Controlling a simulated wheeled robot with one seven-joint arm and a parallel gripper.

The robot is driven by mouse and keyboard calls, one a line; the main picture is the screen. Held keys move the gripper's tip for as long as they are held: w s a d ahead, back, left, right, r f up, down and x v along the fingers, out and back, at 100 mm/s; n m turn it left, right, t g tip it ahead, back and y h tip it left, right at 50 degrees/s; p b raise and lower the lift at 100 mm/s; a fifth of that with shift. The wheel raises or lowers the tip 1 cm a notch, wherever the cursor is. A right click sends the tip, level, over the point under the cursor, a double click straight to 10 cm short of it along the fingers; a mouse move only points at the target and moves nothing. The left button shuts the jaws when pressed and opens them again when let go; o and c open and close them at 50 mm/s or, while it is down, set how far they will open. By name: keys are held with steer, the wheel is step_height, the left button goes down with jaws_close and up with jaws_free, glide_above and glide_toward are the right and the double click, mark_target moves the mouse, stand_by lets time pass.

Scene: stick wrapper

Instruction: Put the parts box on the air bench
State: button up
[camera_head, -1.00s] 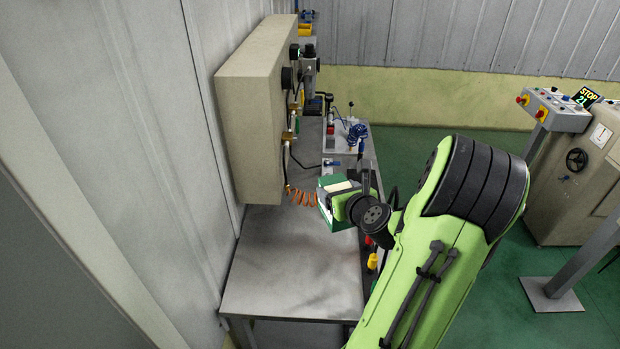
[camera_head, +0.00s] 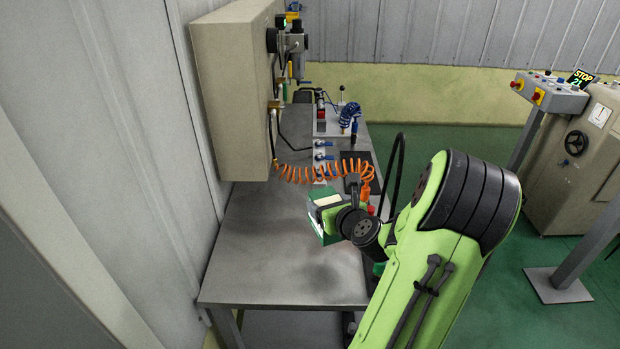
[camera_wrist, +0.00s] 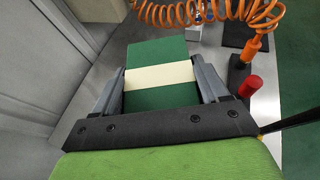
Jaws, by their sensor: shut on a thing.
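The parts box is green with a cream band across it. In the wrist view the box (camera_wrist: 158,54) sits between the two fingers of my gripper (camera_wrist: 160,80), which is shut on it. In the head view the green box (camera_head: 322,228) shows at the end of my arm, with my gripper (camera_head: 330,207) partly hiding it. The air bench (camera_head: 262,262) is a grey metal table along the wall, and the box is over its near half. I cannot tell whether the box touches the top.
A large beige cabinet (camera_head: 232,95) stands over the bench's left side. A coiled orange hose (camera_head: 300,173) hangs just beyond the box. Blue fittings (camera_head: 322,144) and a blue coil (camera_head: 349,114) sit farther back. The bench's near left part is bare.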

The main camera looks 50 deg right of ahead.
step_height(320, 180, down, 11)
steer(key=b, duration=0.5)
steer(key=shift+r, duration=0.25)
steer(key=o, duration=1.2)
steer(key=shift+s+r, duration=0.1)
steer(key=shift+s+a, duration=0.15)
steer(key=shift+s, duration=0.15)
steer(key=b+v, duration=0.8)
steer(key=v, duration=0.3)
steer(key=shift+a+b, duration=0.15)
steer(key=shift+b, duration=0.25)
